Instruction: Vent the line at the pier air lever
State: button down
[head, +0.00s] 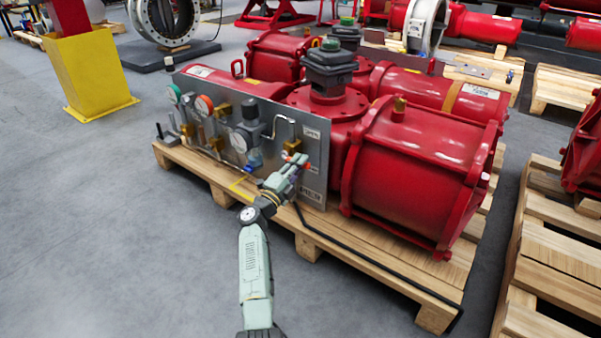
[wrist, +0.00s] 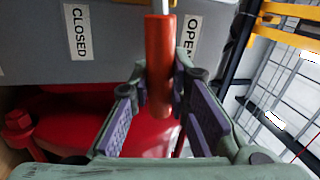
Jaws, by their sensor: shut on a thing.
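The air lever has an orange-red handle (wrist: 160,62) on a metal stem. In the wrist view it hangs between a CLOSED label (wrist: 77,32) on the left and an OPEN label (wrist: 191,36) on the right, nearer OPEN. My gripper (wrist: 163,88) is shut on the handle, with one purple-padded finger on each side. In the head view my gripper (head: 294,166) is at the right end of the grey control panel (head: 314,178) and largely hides the lever.
The panel carries gauges (head: 204,105), valves and fittings. Large red actuator cylinders (head: 410,165) stand behind it on a wooden pallet (head: 308,247). Another pallet (head: 545,250) is at the right. A yellow post (head: 90,75) stands at the left. The grey floor in front is clear.

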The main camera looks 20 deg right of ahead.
dwell(0.4)
jog(key=c, duration=1.5)
grip_release()
notch_tip(320, 180, up, 10)
jog(key=shift+r, duration=0.1)
jog(key=shift+s, duration=0.1)
